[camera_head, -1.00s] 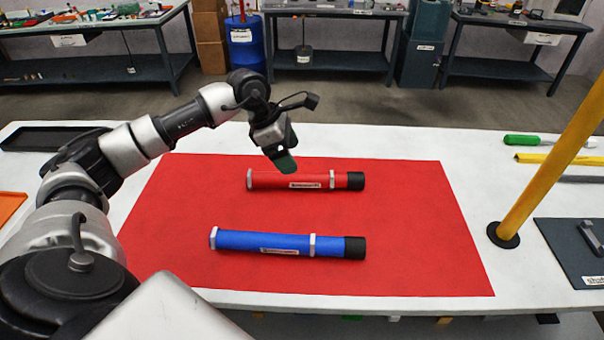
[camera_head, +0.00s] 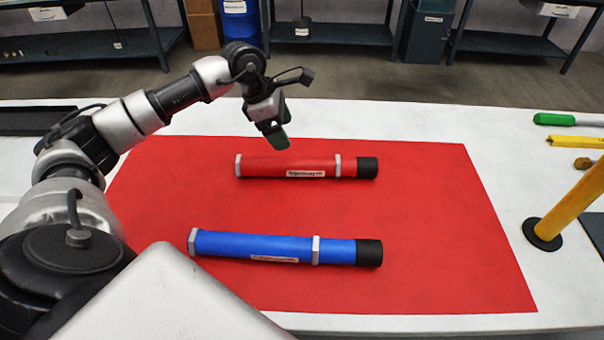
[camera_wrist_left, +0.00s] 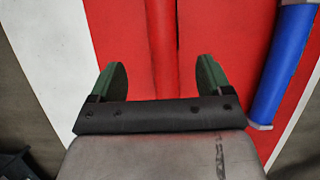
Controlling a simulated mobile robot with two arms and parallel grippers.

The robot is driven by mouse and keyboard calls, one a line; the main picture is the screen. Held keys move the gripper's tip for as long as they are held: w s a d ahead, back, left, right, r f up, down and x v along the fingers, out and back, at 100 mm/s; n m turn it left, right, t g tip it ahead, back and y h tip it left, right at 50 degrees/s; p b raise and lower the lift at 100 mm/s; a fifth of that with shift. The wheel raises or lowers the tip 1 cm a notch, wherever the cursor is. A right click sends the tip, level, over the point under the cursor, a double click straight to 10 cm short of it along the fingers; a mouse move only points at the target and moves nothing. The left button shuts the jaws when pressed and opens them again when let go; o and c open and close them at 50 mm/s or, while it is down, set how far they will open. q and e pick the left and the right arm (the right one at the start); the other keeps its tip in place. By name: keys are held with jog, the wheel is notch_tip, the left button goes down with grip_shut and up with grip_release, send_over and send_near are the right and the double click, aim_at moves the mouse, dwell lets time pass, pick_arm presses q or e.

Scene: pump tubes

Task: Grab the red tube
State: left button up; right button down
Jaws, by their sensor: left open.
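The red tube (camera_head: 290,167) lies on the red mat (camera_head: 430,220), with white rings and a black cap on its right end. The blue tube (camera_head: 260,246) lies nearer to me on the same mat. My left gripper (camera_head: 276,136) is open and empty above and just behind the red tube. In the left wrist view, the red tube (camera_wrist_left: 162,45) runs between the two green fingers of the open gripper (camera_wrist_left: 161,80), apart from both. The blue tube (camera_wrist_left: 285,65) shows there at the right. My right gripper is not in view.
A yellow post (camera_head: 570,208) on a black base stands right of the mat. A green-handled tool (camera_head: 553,119) and a yellow bar (camera_head: 575,141) lie at the far right. A black tray (camera_head: 30,120) sits at the left. The mat around the tubes is clear.

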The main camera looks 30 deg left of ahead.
aim_at(299, 160)
pick_arm(q)
jog(key=shift+w+f+b, duration=0.1)
jog(key=shift+f+b, duration=0.35)
jog(key=shift+f, duration=0.45)
jog(key=x, duration=0.3)
jog(key=p+x, duration=0.1)
jog(key=x, duration=0.6)
jog(key=shift+d+f, duration=0.15)
jog(key=shift+d, duration=0.25)
jog(key=c, duration=1.2)
